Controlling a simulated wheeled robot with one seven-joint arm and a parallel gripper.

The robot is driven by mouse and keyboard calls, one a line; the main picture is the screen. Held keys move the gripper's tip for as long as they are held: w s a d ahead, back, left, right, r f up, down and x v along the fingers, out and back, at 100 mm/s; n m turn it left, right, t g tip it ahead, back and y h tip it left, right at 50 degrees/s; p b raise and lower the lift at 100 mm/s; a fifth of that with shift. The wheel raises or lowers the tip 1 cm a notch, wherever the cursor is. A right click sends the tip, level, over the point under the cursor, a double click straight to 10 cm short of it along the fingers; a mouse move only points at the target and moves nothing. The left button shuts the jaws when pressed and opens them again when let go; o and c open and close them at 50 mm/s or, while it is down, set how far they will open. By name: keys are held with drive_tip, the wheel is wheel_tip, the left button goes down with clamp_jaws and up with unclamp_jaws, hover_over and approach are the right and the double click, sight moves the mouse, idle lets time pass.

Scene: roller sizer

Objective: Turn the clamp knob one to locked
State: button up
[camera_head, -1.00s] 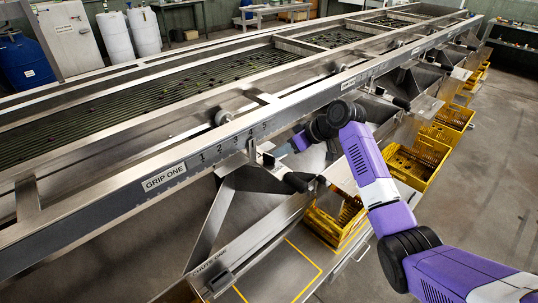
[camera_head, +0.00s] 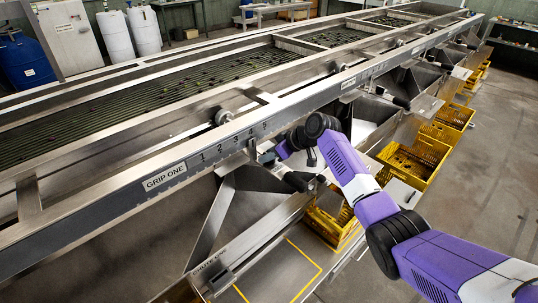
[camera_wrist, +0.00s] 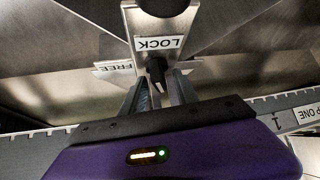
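The clamp knob one (camera_wrist: 157,72) is a small dark knob on a steel bracket in the wrist view. A LOCK label (camera_wrist: 158,43) is just above it and a FREE label (camera_wrist: 115,67) to its left. The knob stands roughly upright in that picture, its narrow top towards LOCK; its exact angle is hard to tell. My gripper (camera_wrist: 159,84) has its two grey fingers apart, one on each side of the knob, with no clear grip on it. In the head view my purple gripper (camera_head: 281,150) is at the machine's front rail, beside the GRIP ONE scale; its fingertips are hardly visible.
The long steel rail (camera_head: 105,202) carries the GRIP ONE label (camera_head: 165,177) and a numbered scale. Steel chutes (camera_head: 240,205) lie below it. Yellow crates (camera_head: 412,162) stand along the right side. The floor (camera_head: 490,190) at right is open.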

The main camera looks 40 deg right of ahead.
drive_tip(key=shift+c, duration=0.3)
clamp_jaws()
drive_tip(key=shift+a+r+m+h+p, duration=0.2)
drive_tip(key=shift+m+h+p, duration=0.3)
drive_tip(key=shift+p, duration=0.6)
drive_tip(key=shift+d+f+m+h+p, duration=0.2)
drive_tip(key=shift+m+h+p, duration=0.4)
drive_tip(key=shift+m, duration=0.4)
drive_tip(key=shift+o, duration=0.3)
unclamp_jaws()
